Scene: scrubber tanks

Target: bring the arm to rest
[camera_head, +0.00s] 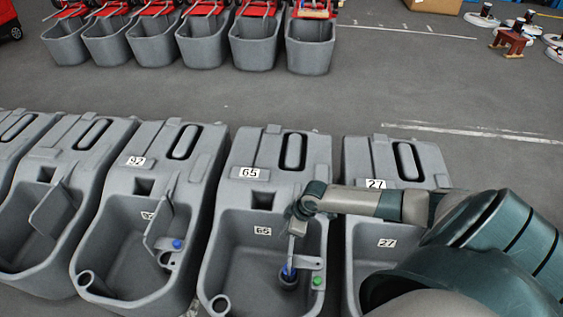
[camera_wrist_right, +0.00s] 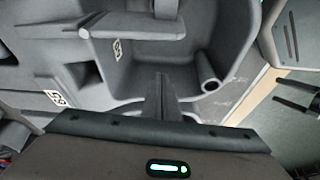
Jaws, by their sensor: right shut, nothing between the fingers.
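My right arm reaches in from the right in the head view, over the grey tanks marked 27 (camera_head: 410,155) and 65 (camera_head: 262,185).
A green cap (camera_head: 318,281) sits on a bracket beside the gripper. Tank 92 (camera_head: 150,185) stands to the left, with a blue knob (camera_head: 177,244). More grey tubs (camera_head: 254,45) line the back. Grey floor (camera_head: 200,95) lies clear between the rows.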

